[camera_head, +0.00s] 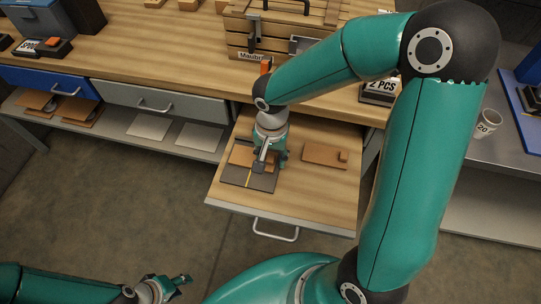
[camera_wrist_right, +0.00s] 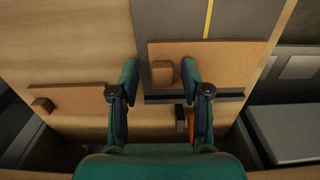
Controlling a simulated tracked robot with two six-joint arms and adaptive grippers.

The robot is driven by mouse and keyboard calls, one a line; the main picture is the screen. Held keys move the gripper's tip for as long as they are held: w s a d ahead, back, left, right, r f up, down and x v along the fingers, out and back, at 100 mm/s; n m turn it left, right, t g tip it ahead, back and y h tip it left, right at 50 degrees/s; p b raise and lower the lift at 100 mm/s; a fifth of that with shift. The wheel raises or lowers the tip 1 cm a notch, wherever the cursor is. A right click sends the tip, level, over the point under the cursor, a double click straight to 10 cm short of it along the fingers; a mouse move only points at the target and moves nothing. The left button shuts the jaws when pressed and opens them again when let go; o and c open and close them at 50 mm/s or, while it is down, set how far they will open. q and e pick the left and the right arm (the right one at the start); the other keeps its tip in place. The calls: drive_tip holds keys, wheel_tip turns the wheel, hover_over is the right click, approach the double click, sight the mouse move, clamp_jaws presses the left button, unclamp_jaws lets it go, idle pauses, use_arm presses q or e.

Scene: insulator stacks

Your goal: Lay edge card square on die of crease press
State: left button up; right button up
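A brown card (camera_wrist_right: 225,68) with a small tab block (camera_wrist_right: 162,74) lies on a dark grey plate with a yellow line (camera_wrist_right: 177,22), which looks like the crease press die. The plate (camera_head: 247,179) also shows in the head view, in the open drawer; the card (camera_head: 239,156) is partly hidden by my right arm. The card's edges look roughly parallel to the plate's. My right gripper (camera_wrist_right: 160,72) is open, with the tab block between its fingertips, nearer the right finger; contact is not clear. My left gripper (camera_head: 180,280) is far off over the floor, too small to read.
A second brown card with a block (camera_head: 322,154) lies right of the plate in the drawer (camera_head: 215,195). A dark bar (camera_wrist_right: 222,97) and an orange piece (camera_wrist_right: 190,124) are near the card. A wooden box (camera_head: 243,40) and small signs stand on the bench behind.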

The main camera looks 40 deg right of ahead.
drive_tip(key=shift+r, duration=0.1)
wheel_tip(320, 180, up, 12)
drive_tip(key=p, duration=0.1)
idle(0.5)
idle(0.4)
